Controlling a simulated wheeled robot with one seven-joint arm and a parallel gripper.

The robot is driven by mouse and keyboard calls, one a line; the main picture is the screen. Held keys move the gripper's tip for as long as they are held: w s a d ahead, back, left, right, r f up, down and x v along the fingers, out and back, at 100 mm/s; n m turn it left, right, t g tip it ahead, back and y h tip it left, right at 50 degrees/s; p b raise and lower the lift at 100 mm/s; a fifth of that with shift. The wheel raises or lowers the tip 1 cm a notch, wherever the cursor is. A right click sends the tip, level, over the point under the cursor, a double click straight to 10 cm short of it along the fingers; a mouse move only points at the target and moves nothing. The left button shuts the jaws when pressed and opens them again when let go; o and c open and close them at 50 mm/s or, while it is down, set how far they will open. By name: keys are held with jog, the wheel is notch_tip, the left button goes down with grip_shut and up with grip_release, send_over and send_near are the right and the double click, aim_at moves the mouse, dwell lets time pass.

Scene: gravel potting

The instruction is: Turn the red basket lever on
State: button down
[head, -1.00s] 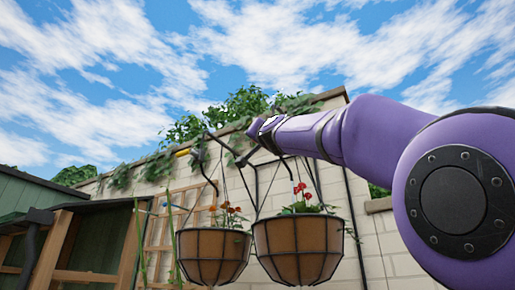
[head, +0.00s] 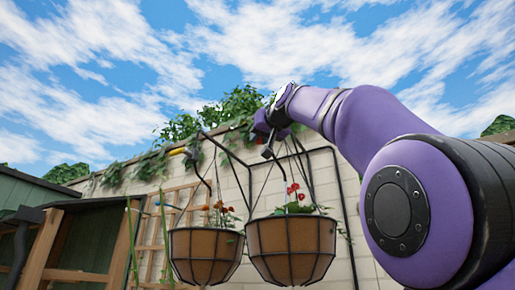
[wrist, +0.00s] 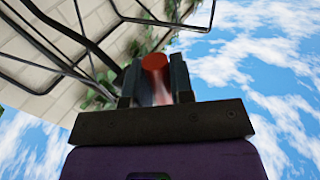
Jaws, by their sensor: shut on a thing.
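My gripper (head: 268,146) is high above the right hanging basket, beside the dark metal bracket that carries it. In the wrist view, the two dark fingers (wrist: 155,82) are shut on the red lever (wrist: 155,63), a short red rod with a round end. The head view does not show the lever clearly, as my gripper covers that spot. The right basket (head: 292,250) holds red flowers and hangs below my gripper.
A second basket (head: 205,256) with orange flowers hangs to the left. A yellow-tipped lever (head: 178,151) sticks out above it. Thin dark bracket bars (wrist: 60,62) run close to the fingers. A pale block wall (head: 335,200) stands behind, with ivy on top.

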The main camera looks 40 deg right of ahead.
jog(key=shift+s+n+g, duration=0.1)
jog(key=shift+n+g, duration=0.2)
jog(key=shift+g, duration=0.1)
jog(key=c, duration=1)
grip_release()
